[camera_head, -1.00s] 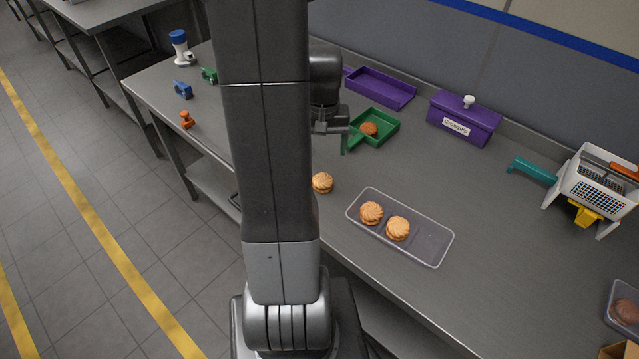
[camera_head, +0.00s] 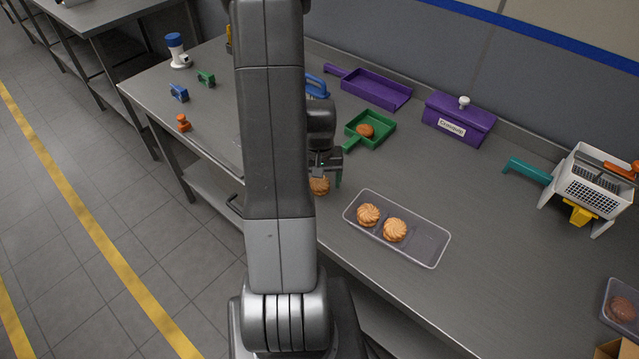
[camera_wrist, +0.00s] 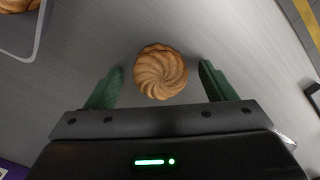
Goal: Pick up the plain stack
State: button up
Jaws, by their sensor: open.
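A plain golden swirled biscuit stack (camera_wrist: 160,72) stands on the steel table. In the wrist view it lies between and just beyond the tips of my open gripper (camera_wrist: 160,80), with a gap to each green finger. In the head view my gripper (camera_head: 326,172) is over the same stack (camera_head: 319,187), partly hiding it. The jaws are empty. I cannot tell how high the fingers are above the table.
A clear tray (camera_head: 430,246) with two swirled biscuits is to the right of the stack. A green scoop (camera_head: 381,139) holding a biscuit, a purple tray (camera_head: 375,90) and a purple box (camera_head: 458,118) stand behind. A white slotted rack (camera_head: 592,185) is far right.

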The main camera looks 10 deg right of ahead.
jog(key=c, duration=0.8)
